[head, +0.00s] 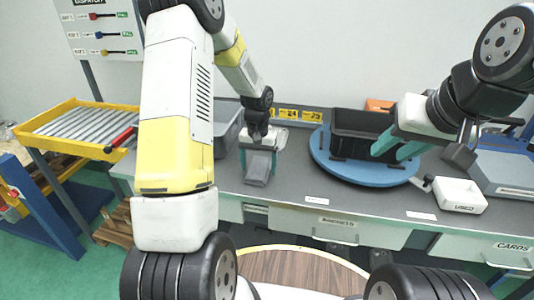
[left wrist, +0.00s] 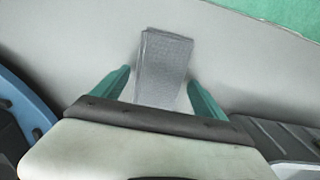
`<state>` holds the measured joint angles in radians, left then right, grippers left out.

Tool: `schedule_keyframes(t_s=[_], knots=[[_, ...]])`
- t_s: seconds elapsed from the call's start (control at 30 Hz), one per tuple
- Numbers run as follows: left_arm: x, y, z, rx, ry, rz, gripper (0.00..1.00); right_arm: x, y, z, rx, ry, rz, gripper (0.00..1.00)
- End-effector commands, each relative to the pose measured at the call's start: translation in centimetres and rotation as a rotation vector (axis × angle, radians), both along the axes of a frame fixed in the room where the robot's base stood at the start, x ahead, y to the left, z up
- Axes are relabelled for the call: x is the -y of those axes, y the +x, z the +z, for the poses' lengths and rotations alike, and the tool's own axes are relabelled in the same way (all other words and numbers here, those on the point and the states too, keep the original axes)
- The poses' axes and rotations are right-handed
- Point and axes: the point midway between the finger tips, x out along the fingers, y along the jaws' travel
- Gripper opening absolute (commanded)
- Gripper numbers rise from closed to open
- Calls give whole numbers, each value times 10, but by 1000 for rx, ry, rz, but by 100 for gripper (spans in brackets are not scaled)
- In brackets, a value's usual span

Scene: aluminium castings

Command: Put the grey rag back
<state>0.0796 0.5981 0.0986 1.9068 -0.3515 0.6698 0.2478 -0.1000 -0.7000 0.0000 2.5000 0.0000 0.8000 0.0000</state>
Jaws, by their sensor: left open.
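The grey rag (head: 258,169) lies folded on the grey worktop, left of the blue round board. It also shows in the left wrist view (left wrist: 163,62), where its near end lies between my left fingers. My left gripper (head: 261,162) is open, with its teal fingers apart on either side of the rag; the fingers also show in the left wrist view (left wrist: 159,78). I cannot tell whether they touch the worktop. My right gripper (head: 389,155) has its teal fingers apart, in front of the right side of the black bin, and nothing shows between them.
A black bin (head: 358,147) stands on the blue round board (head: 335,169). A small white box marked USED (head: 460,203) sits at the right. A grey bin (head: 225,131) is behind my left arm. A yellow tray (head: 52,109) stands at far left. Worktop between rag and board is clear.

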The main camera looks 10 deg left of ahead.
Motion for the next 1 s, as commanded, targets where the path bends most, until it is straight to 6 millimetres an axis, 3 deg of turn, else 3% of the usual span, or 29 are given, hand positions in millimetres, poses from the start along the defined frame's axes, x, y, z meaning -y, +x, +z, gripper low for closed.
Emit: schedule_keyframes(t_s=[0.17,0.6,0.8,0.87,1.0], knots=[[0,1,13,5,1,0,83,0,0,0,0,0,0,36],[0,1,100,4,0,-1,83,0,0,0,0,0,0,36],[0,0,121,3,0,0,83,0,0,0,0,0,0,36],[0,-2,128,10,0,-1,83,0,0,0,0,0,0,36],[1,-22,161,64,-9,-3,83,0,0,0,0,0,0,36]])
